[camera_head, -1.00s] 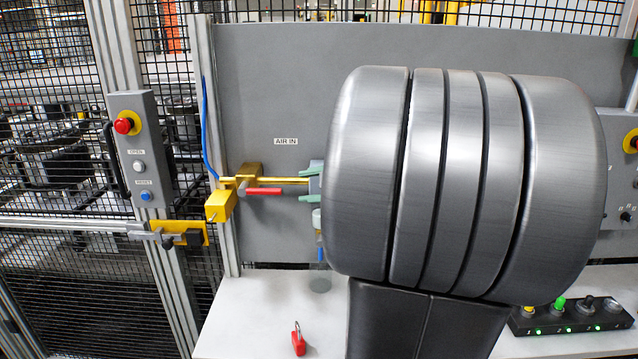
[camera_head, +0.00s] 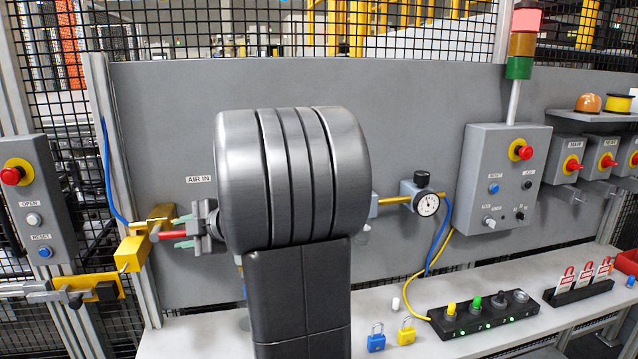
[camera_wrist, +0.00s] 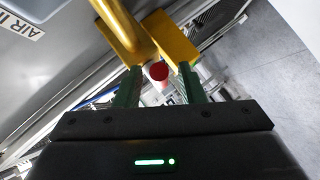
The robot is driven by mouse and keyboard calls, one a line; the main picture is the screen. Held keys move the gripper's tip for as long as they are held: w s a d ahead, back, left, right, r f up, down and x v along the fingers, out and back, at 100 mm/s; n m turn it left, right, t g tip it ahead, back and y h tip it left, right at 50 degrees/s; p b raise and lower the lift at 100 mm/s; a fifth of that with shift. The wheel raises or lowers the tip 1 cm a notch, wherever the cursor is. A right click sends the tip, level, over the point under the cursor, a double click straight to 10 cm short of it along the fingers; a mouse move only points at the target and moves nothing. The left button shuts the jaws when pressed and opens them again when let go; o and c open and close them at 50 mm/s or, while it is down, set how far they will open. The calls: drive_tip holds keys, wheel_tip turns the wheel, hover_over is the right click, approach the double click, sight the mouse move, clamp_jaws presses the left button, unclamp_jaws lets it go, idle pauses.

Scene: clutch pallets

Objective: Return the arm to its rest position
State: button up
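My gripper (camera_head: 181,231) is at the left of the head view, with its two green fingers apart. The red valve handle (camera_head: 164,236) points at the gap between them. In the wrist view, the open gripper (camera_wrist: 158,66) has the round red handle end (camera_wrist: 159,72) between its fingertips, with space on both sides. My large grey arm link hides the middle of the panel and part of the bench.
A pressure gauge (camera_head: 428,204) and grey control box (camera_head: 501,178) are on the panel right of my arm. The white bench (camera_head: 400,284) carries blue (camera_head: 376,341) and yellow (camera_head: 406,333) padlocks and a black button strip (camera_head: 484,313). A fence post (camera_head: 122,190) stands left.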

drive_tip(key=shift+w+a+f, duration=0.15)
drive_tip(key=shift+a+f, duration=0.05)
drive_tip(key=shift+a, duration=0.3)
drive_tip(key=shift+d, duration=0.1)
drive_tip(key=v, duration=1.4)
drive_tip(key=b+x, duration=0.1)
drive_tip(key=x, duration=1.3)
drive_tip(key=shift+f, duration=0.3)
drive_tip(key=shift+w+f+b, duration=0.1)
drive_tip(key=shift+f+b, duration=0.05)
drive_tip(key=shift+b, duration=0.3)
drive_tip(key=shift+y+b, duration=0.5)
drive_tip(key=shift+b, duration=0.4)
drive_tip(key=shift+f+m+b, duration=0.15)
drive_tip(key=shift+m+b, duration=0.15)
drive_tip(key=shift+b, duration=0.35)
